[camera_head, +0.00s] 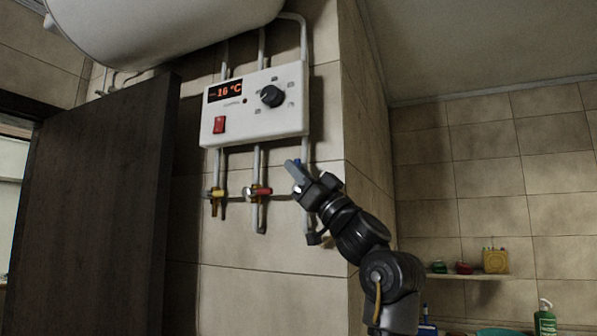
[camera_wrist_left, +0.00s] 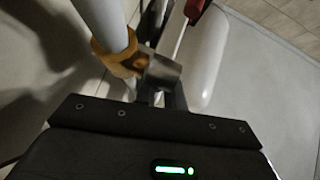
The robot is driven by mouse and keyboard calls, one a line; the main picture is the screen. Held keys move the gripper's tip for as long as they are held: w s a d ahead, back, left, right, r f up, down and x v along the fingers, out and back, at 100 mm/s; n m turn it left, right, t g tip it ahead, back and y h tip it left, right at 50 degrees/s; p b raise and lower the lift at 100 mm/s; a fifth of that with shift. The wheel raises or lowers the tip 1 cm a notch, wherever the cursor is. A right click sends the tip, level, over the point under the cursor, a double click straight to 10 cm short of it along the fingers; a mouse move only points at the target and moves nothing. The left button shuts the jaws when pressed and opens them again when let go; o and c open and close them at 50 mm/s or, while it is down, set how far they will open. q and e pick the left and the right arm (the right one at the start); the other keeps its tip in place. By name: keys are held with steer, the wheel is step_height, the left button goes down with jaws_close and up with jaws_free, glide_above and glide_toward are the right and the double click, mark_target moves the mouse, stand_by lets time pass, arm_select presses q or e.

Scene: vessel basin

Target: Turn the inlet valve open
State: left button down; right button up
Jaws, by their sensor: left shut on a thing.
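The valve with a blue handle (camera_head: 297,162) is on the right-hand pipe under the control box; my gripper mostly covers it. In the wrist view its brass body (camera_wrist_left: 118,58) sits around a pale pipe. My left gripper (camera_head: 300,176) is at this valve, its fingers (camera_wrist_left: 160,78) shut on the valve handle beside the brass body. The held part of the handle is hidden between the fingers, so its exact angle cannot be told. My right gripper is not in view.
Two other valves, one with a red handle (camera_head: 262,191) and one with an orange-red handle (camera_head: 214,193), are on pipes to the left. The white control box (camera_head: 254,115) is just above. A dark door (camera_head: 95,200) stands at left. A shelf (camera_head: 465,276) is at right.

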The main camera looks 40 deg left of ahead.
arm_select(q)
steer(key=c, duration=1.8)
jaws_free()
steer(key=shift+a, duration=0.1)
steer(key=shift+o, duration=0.2)
steer(key=b+v, duration=0.5)
steer(key=v, duration=0.6)
